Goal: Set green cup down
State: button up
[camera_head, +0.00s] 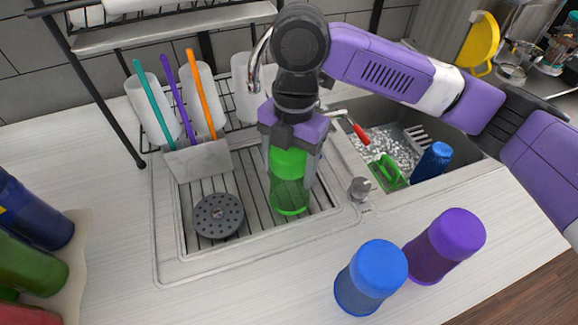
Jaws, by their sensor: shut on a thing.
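A green cup (289,195) shows at the middle of the head view, over the right part of the wire drying rack (245,197). Its upper part is solid green and its lower part is darker and see-through. My gripper (291,152) points down from above and is shut on the cup's upper part, a finger on each side. The cup looks upright. I cannot tell whether its lower end touches the rack wires.
A dark round strainer (218,215) lies left of the cup. Behind stand white cups and a utensil holder (198,160). The sink (385,140) at right holds a blue cup (432,162) and green brush (387,172). Blue (371,277) and purple (444,246) cups stand on the front counter.

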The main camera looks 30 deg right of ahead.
jog(key=shift+f, duration=0.5)
jog(key=shift+f, duration=0.15)
jog(key=o, duration=1.5)
jog(key=r, duration=0.4)
jog(key=r+b, duration=0.1)
jog(key=r, duration=0.3)
jog(key=d+r, duration=0.1)
jog(key=r, duration=0.3)
jog(key=shift+w+d+r+b, duration=0.1)
jog(key=shift+w+r+b, duration=0.05)
jog(key=shift+w+b, duration=0.2)
jog(key=shift+s, duration=0.1)
